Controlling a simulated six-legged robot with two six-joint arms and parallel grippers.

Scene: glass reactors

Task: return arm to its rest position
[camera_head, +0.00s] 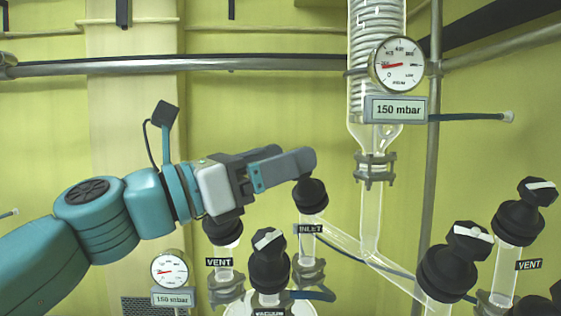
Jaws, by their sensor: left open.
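My left arm comes in from the left, and its gripper (298,164) points right, open, with nothing seen between its fingers. The fingertips show just above the black knob of the INLET valve (312,198) and overlap its top edge in the picture; I cannot tell whether they touch. Part of the black VENT valve knob (225,232) is hidden behind the wrist. My right gripper is not in view.
The VACUUM valve knob (269,262) stands below the gripper. A glass condenser column (371,215) with a gauge (397,64) and a 150 mbar display (395,109) rises to the right. More black valve knobs (447,272) fill the lower right. Upper left is mostly clear.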

